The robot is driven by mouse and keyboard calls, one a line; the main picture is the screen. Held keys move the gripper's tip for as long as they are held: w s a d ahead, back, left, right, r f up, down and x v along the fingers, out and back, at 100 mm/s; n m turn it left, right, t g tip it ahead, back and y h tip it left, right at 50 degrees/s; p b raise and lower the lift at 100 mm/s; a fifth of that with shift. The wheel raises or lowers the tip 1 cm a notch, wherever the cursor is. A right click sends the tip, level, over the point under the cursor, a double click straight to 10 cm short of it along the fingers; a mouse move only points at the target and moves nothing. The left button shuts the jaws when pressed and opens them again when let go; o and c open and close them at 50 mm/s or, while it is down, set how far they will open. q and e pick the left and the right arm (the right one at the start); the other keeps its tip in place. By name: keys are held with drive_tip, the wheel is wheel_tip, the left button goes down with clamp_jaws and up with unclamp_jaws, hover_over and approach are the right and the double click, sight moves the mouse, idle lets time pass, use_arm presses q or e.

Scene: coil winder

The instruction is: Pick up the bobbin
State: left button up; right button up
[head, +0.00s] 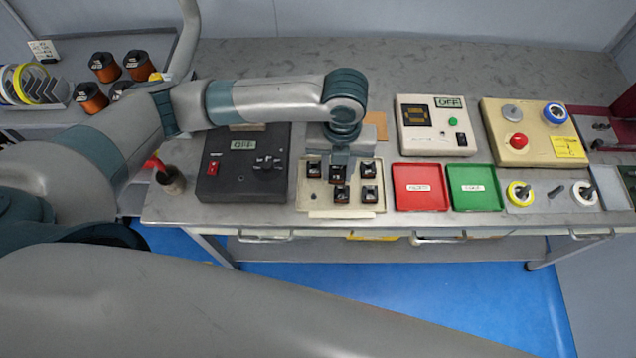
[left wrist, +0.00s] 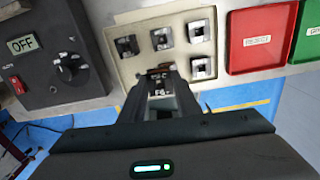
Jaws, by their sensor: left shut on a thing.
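A beige bobbin tray (head: 308,200) lies near the front edge of the bench. Several small dark square bobbins stand in it, such as the back right one (head: 369,170) and the front right one (head: 369,194). My left gripper (head: 339,172) points down over the middle of the tray. In the left wrist view its fingers (left wrist: 160,88) are shut on a bobbin (left wrist: 160,72) in the middle column, mostly hidden by the fingers. I cannot tell whether that bobbin is clear of the tray. My right gripper is not in view.
A black box (head: 243,165) reading OFF stands left of the tray. A red tray (head: 420,188) and a green tray (head: 474,188) lie to its right. Behind them is a beige meter (head: 436,126). The bench's back strip (head: 440,65) is clear.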

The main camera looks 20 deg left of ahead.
use_arm(q)
drive_tip(key=w+d+r+b, duration=0.2)
drive_tip(key=w+d+r, duration=0.1)
drive_tip(key=d, duration=0.2)
drive_tip(key=shift+d+r, duration=0.2)
drive_tip(key=shift+r, duration=0.2)
drive_tip(key=shift+w, duration=0.1)
drive_tip(key=s+a+r+n+b, duration=0.1)
drive_tip(key=a+r+n+b, duration=0.1)
drive_tip(key=a+n, duration=0.7)
drive_tip(key=s+a+r+n+b, duration=0.1)
drive_tip(key=a+n, duration=0.8)
drive_tip(key=n, duration=1.5)
wheel_tip(320, 180, up, 2)
drive_tip(key=shift+s+b, duration=0.4)
drive_tip(key=shift+s, duration=0.3)
drive_tip(key=shift+d, duration=0.15)
